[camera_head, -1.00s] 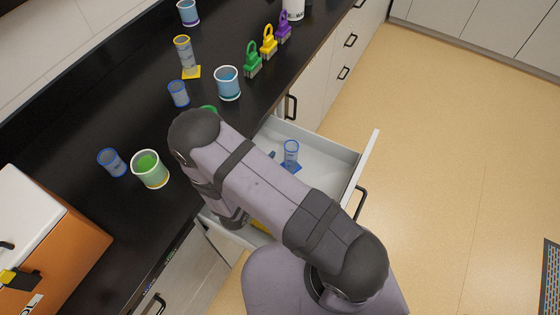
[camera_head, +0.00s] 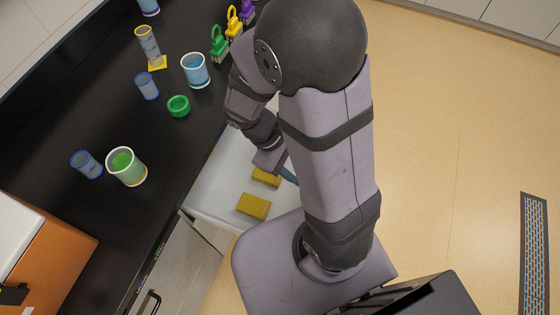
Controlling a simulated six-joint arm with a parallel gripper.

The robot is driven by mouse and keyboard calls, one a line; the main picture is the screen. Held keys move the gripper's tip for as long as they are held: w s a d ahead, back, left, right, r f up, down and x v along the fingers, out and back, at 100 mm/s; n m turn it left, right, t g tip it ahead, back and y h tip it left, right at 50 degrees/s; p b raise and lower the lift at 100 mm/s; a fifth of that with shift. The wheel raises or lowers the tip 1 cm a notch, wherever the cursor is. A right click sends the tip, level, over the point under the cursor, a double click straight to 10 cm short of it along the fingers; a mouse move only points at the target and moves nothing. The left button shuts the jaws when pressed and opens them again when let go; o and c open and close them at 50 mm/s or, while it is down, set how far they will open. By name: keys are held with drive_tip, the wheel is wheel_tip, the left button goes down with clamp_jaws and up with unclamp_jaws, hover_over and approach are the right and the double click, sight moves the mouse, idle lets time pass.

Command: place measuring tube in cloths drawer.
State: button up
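A clear measuring tube with a yellow base (camera_head: 148,45) stands upright on the black counter at the upper left. The open white drawer (camera_head: 220,185) below the counter holds two yellow blocks that look like sponges or cloths (camera_head: 254,206). My gripper (camera_head: 272,160) is low over or in the drawer, above the yellow blocks, partly hidden by my arm. A narrow blue piece (camera_head: 289,175) shows beside it; I cannot tell whether this is part of the blue-based tube seen in the drawer earlier. The fingertips and any grasp are not clear.
An orange-sided box (camera_head: 60,250) stands lower left. My arm hides the drawer's right part.

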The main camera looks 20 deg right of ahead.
drive_tip(key=a+r+m+t+y, duration=0.2)
drive_tip(key=a+r+m+y, duration=0.2)
drive_tip(key=a+m+y, duration=0.1)
drive_tip(key=shift+w+a+m+t, duration=0.35)
drive_tip(key=shift+w+m, duration=0.1)
drive_tip(key=shift+m, duration=0.45)
